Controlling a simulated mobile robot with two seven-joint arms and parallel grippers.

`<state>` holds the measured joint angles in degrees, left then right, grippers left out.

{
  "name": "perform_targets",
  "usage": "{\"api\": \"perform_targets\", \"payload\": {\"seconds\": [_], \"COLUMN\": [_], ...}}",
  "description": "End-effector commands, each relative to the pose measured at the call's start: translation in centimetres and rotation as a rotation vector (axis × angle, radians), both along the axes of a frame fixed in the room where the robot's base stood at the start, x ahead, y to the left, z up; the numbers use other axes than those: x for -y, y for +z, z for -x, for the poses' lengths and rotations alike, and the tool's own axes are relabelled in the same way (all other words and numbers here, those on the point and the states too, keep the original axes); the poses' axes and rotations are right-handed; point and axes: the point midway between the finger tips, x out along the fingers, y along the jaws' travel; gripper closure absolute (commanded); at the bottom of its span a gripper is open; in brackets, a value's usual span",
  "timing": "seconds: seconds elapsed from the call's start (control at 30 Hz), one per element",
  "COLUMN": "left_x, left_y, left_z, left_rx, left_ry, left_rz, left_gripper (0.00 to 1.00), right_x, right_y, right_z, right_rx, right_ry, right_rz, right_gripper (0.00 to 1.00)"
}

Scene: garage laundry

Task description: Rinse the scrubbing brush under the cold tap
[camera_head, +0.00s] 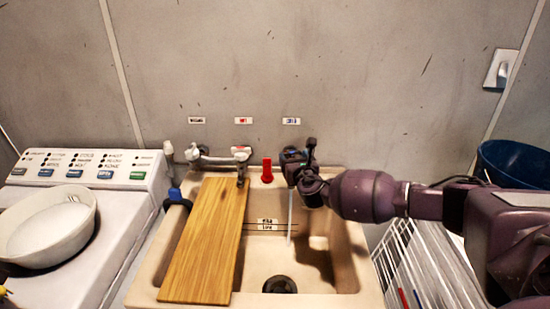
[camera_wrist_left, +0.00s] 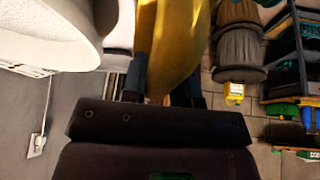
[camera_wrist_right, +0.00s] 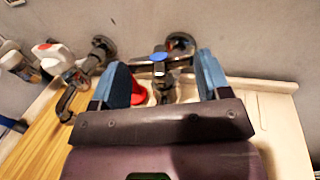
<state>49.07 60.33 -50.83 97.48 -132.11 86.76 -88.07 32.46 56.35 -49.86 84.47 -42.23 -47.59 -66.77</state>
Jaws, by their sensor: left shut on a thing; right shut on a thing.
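The cold tap (camera_head: 311,147), under a blue label, is largely hidden by my right gripper (camera_head: 297,160). A thin pale water stream (camera_head: 290,215) falls below it into the sink (camera_head: 342,235). In the right wrist view the tap's blue-capped handle (camera_wrist_right: 159,57) lies between the fingers, and the gripper is shut on it. My left gripper (camera_wrist_left: 162,88) is shut on a large yellow thing (camera_wrist_left: 178,45). Its bristles, if any, are not visible, so I cannot confirm it is the scrubbing brush. A small yellow piece (camera_head: 4,291) shows at the head view's left edge.
A wooden board (camera_head: 205,240) lies across the sink's left part. A white bowl (camera_head: 48,228) stands on the washing machine (camera_head: 115,225) at left. A red object (camera_head: 267,170) stands on the sink's back ledge. A white rack (camera_head: 415,265) and blue basin (camera_head: 515,163) are at right.

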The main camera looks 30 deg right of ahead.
Motion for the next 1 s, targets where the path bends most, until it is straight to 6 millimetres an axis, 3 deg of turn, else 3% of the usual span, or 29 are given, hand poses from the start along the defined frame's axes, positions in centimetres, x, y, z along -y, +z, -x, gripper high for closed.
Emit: {"api": "perform_targets", "payload": {"seconds": [0.1, 0.33, 0.9, 0.93, 1.0], "left_x": [0.0, 0.0, 0.0, 0.0, 0.0], "left_y": [2.1, 4.3, 4.9, 4.9, 4.9], "left_z": [0.0, 0.0, 0.0, 0.0, 0.0], "left_rx": [0.012, 0.019, 0.019, 0.019, 0.019], "left_ry": [0.000, 0.000, 0.000, 0.000, 0.000], "left_rz": [0.000, 0.000, 0.000, 0.000, 0.000], "left_gripper": [0.95, 0.95, 0.95, 0.95, 0.95], "right_x": [-0.3, -0.6, -0.7, -0.7, -0.7], "right_y": [0.5, 0.4, 0.1, 0.1, 0.1], "right_z": [-0.1, -0.2, -0.3, -0.3, -0.3], "right_rx": [0.001, 0.000, -0.001, -0.001, -0.001], "right_ry": [-0.058, -0.202, -0.290, -0.290, -0.290], "right_rz": [-0.005, -0.004, 0.000, 0.000, 0.000], "right_gripper": [0.53, 0.53, 0.53, 0.25, 0.15]}}
